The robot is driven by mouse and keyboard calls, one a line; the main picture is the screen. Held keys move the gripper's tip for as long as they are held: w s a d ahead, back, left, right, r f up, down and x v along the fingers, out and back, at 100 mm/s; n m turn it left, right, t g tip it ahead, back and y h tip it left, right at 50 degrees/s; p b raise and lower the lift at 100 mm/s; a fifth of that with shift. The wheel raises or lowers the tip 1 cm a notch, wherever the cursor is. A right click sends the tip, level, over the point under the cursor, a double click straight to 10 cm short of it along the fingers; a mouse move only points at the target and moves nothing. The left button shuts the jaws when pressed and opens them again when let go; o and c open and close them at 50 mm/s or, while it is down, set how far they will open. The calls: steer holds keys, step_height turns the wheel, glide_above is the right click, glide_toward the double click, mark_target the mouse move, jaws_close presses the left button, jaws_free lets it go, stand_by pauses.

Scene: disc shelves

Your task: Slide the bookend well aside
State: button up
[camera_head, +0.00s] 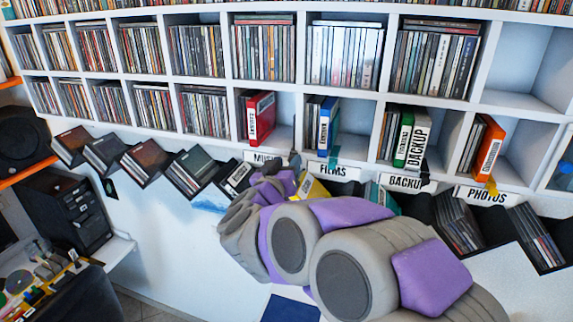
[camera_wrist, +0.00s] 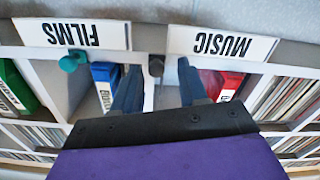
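My gripper (camera_wrist: 159,78) is open in the upside-down wrist view, its two dark fingers apart below the FILMS and MUSIC labels. A dark grey knob (camera_wrist: 155,65) shows between the fingers with gaps on both sides; I cannot tell its depth. A teal knob (camera_wrist: 70,62) sits at the FILMS label, also in the head view (camera_head: 333,157). No part is plainly marked as the bookend; the knobs may belong to bookends. A red case (camera_head: 260,118) stands in the MUSIC bay and a blue case (camera_head: 327,127) in the FILMS bay. My arm hides part of the MUSIC label.
Bays to the right hold a green case (camera_head: 404,138) and an orange case (camera_head: 490,146), over the BACKUP and PHOTOS labels. The MUSIC bay is empty right of the red case. Slanted disc racks (camera_head: 147,162) run below the shelves.

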steer(key=shift+w, duration=0.15)
steer(key=shift+s+a, duration=0.1)
steer(key=shift+s, duration=0.4)
steer(key=v, duration=1.6)
steer(key=shift+s+a+b, duration=0.15)
steer(key=shift+a+b, duration=0.1)
steer(key=shift+b, duration=0.05)
steer(key=shift+f, duration=0.1)
